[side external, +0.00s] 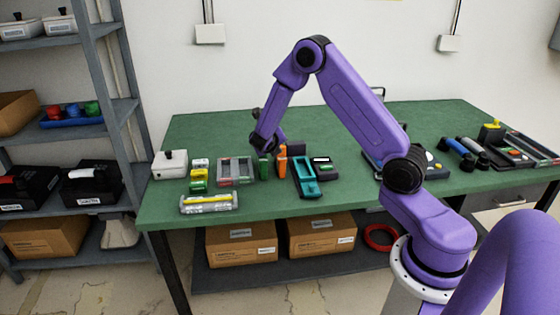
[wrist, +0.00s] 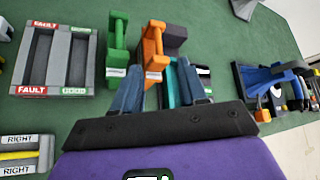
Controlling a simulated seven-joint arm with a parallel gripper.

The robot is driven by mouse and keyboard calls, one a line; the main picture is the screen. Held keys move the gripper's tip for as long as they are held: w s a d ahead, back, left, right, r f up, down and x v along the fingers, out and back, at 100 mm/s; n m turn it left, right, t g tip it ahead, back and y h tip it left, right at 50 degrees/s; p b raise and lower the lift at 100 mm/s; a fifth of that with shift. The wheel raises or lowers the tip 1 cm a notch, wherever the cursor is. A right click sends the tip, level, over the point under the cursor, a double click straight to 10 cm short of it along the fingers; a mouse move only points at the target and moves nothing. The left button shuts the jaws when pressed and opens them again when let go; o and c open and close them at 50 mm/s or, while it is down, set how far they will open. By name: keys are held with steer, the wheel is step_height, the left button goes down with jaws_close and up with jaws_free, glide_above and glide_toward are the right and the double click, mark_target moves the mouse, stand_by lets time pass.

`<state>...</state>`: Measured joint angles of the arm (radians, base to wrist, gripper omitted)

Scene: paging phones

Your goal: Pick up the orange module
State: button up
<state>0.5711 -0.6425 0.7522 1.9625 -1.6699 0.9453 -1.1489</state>
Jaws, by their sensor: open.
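The orange module (side external: 282,160) stands upright on the green bench in the side view, just right of a green module (side external: 264,167). In the wrist view the orange module (wrist: 152,48) is straight ahead, with the green module (wrist: 117,45) close on its left. My gripper (wrist: 160,68) is open, its two fingers pointing toward the orange module, which shows between their tips. I cannot tell whether a finger touches it. In the side view my gripper (side external: 270,146) is low at the modules, its fingers partly hidden.
A teal cradle (side external: 305,187) lies right of the orange module, with a dark device (side external: 322,163) beyond. A grey tray (wrist: 90,60) marked FAULT and GOOD sits to the left. A blue-handled device (wrist: 262,75) is at right. Open bench lies between.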

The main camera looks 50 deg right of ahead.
mark_target(280, 157)
steer(key=x, duration=1)
steer(key=shift+w+d+f, duration=0.15)
steer(key=shift+w+f, duration=0.05)
steer(key=shift+w, duration=0.05)
steer(key=shift+c, duration=0.2)
jaws_close()
stand_by(1.0)
